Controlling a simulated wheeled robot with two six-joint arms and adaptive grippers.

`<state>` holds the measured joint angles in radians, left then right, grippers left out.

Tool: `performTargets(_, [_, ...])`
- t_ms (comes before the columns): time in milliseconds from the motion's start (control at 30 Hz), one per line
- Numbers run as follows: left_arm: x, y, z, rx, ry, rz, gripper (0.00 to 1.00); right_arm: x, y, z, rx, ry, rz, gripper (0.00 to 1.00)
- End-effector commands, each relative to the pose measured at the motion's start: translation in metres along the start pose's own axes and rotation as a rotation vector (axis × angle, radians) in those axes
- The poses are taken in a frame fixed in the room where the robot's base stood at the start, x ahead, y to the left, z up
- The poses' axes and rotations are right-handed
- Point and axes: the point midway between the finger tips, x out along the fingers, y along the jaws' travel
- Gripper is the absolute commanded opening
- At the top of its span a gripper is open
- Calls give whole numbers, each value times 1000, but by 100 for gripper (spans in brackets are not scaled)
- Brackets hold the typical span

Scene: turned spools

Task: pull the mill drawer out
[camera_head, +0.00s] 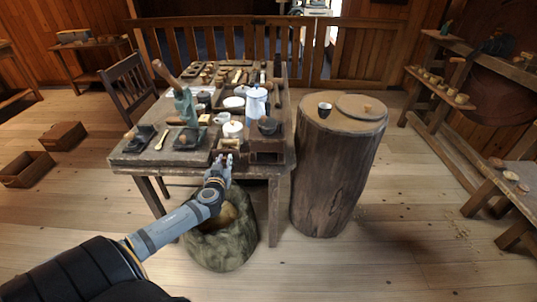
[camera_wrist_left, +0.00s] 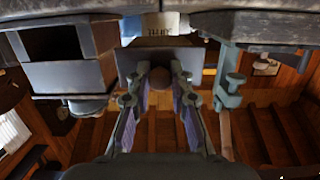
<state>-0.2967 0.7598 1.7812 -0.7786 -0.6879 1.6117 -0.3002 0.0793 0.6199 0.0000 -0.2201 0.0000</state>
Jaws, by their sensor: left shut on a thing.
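The mill (camera_head: 229,146) is a small brown wooden box at the front edge of the table. My left gripper (camera_head: 219,168) is in front of it, just past the table edge. In the left wrist view the drawer's flat grey front (camera_wrist_left: 128,66) faces me, with a round dark brown knob (camera_wrist_left: 160,78) in its middle. The two fingers of my left gripper (camera_wrist_left: 159,82) are closed around this knob, one on each side. How far the drawer stands out of the mill is hard to tell. My right gripper is in neither view.
A dark box with an open compartment (camera_head: 267,150) stands close to the right of the mill.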

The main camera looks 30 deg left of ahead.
Motion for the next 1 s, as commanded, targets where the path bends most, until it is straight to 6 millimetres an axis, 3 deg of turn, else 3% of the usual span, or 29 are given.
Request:
performTargets(500, [5,0,33,-1,-1,0,0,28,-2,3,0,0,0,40])
performTargets(800, [5,0,34,0,0,0,0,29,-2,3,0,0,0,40])
performTargets(833, [5,0,34,0,0,0,22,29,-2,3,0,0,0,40])
performTargets(1000, [5,0,34,0,0,0,45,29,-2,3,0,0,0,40])
